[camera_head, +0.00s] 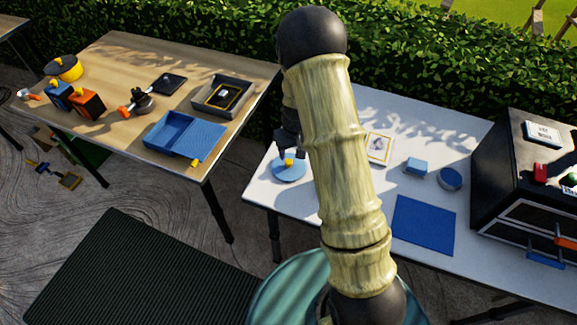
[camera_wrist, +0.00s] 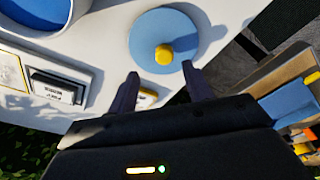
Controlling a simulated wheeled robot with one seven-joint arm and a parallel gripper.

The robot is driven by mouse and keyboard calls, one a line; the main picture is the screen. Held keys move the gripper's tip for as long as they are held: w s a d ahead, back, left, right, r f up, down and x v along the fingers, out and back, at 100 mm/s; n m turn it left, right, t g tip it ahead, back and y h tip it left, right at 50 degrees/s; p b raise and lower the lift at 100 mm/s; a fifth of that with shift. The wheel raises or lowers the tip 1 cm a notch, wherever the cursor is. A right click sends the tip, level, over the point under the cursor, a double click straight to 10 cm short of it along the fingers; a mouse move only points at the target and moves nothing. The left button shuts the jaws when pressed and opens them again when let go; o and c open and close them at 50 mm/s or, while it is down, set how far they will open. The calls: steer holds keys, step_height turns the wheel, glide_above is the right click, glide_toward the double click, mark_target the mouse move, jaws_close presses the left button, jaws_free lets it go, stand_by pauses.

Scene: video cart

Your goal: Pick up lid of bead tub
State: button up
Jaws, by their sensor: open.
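The lid (camera_head: 284,175) is a flat blue disc with a yellow knob (camera_head: 289,161). It lies on the white table near its left end. In the wrist view the lid (camera_wrist: 150,27) and its knob (camera_wrist: 164,54) show just beyond my fingertips. My gripper (camera_head: 289,148) is above the lid. In the wrist view my gripper (camera_wrist: 159,69) is open, with nothing held between its fingers. A large round container, blue inside with a pale rim, is cut off at the upper left of the wrist view; it may be the bead tub. My arm hides that part of the table in the head view.
On the white table (camera_head: 350,222) are a framed picture (camera_head: 380,148), a blue block (camera_head: 416,167), a round blue item (camera_head: 450,179), a blue mat (camera_head: 424,225) and a black drawer cabinet (camera_head: 497,178). A wooden table (camera_head: 115,60) with several items stands left, across a gap.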

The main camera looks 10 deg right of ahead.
mark_target(289, 161)
steer(key=shift+f, duration=0.1)
steer(key=shift+a+f, duration=0.1)
steer(key=shift+f, duration=0.2)
steer(key=shift+w+a+f+p, duration=0.15)
steer(key=shift+f+p, duration=0.1)
steer(key=shift+f, duration=0.85)
steer(key=shift+w+a+f+p, duration=0.1)
steer(key=shift+a+f+p, duration=0.1)
steer(key=shift+f, duration=0.9)
steer(key=c, duration=1.1)
